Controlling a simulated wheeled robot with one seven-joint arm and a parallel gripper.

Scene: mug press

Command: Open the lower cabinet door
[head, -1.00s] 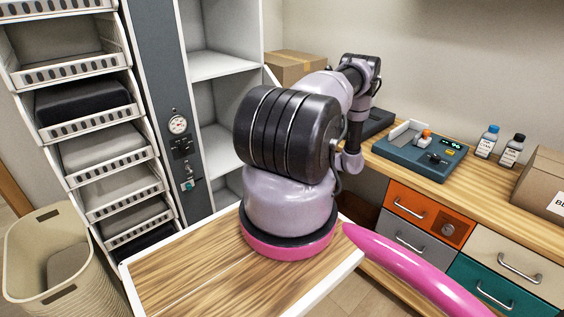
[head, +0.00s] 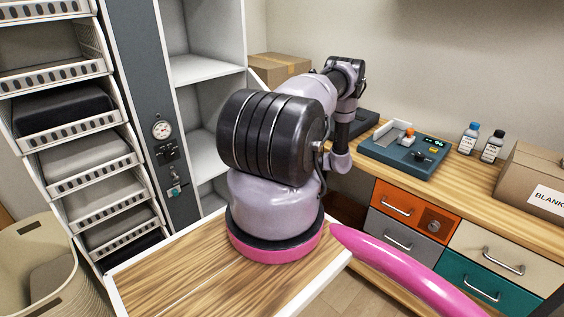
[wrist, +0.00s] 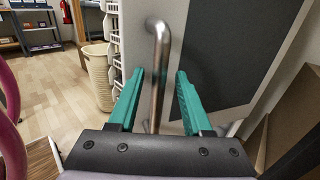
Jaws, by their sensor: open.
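In the wrist view my gripper (wrist: 160,73) is open, with its two teal fingers apart. An upright metal bar handle (wrist: 157,55) shows between the fingers, bent over at its top. I cannot tell whether either finger touches it. Behind it is a light grey door (wrist: 197,45) with a dark panel, seen close up; its lower part is hidden by my gripper. In the head view my own arm hides the handle and my gripper, and the door cannot be made out there.
An open white shelf unit (head: 208,68) and bin racks (head: 85,155) stand at the left, with a woven basket (head: 40,265) in front. A wooden counter (head: 460,178) with drawers is at the right. The wrist view shows free wooden floor (wrist: 60,90) at left.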

